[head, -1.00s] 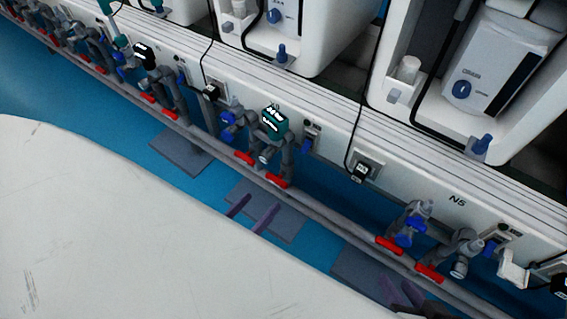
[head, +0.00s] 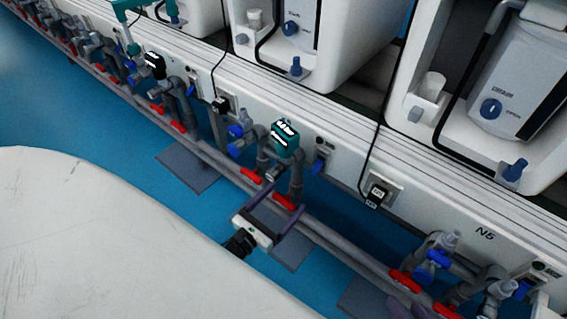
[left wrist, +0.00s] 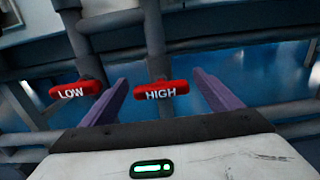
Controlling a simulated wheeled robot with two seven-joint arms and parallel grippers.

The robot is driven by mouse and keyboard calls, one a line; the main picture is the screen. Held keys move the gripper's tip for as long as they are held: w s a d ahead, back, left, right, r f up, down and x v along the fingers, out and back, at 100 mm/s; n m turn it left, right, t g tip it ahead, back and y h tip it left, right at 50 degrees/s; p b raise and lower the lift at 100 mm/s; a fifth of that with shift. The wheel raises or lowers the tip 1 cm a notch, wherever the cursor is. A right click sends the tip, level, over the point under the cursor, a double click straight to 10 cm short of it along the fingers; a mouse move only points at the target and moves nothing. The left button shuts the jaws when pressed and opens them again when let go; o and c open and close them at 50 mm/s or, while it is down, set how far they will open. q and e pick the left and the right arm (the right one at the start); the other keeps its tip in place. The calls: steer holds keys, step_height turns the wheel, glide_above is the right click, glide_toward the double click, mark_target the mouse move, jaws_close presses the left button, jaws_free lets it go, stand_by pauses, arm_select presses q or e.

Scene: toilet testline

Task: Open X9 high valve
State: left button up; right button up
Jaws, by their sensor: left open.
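The red HIGH valve handle (left wrist: 161,89) lies level across a grey pipe, between the open fingers of my left gripper (left wrist: 162,82) in the left wrist view. The fingers flank it with gaps on both sides. The red LOW handle (left wrist: 75,92) is left of the left finger. In the head view my left gripper (head: 286,194) reaches from the front toward the pipes, with the HIGH handle (head: 283,202) at its tips and the LOW handle (head: 252,175) to the left. No X9 label is readable. Part of my right gripper (head: 411,304) shows at the bottom edge; its opening is unclear.
A teal gauge (head: 286,138) stands above the two handles, with a blue valve (head: 235,131) to its left. A grey rail (head: 335,243) runs along the pipes. More red handles (head: 405,281) sit at right, near the N5 label (head: 485,234). White toilet units stand behind.

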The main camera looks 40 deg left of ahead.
arm_select(q)
steer(key=shift+w, duration=0.3)
steer(key=c, duration=1.1)
steer(key=shift+o, duration=0.2)
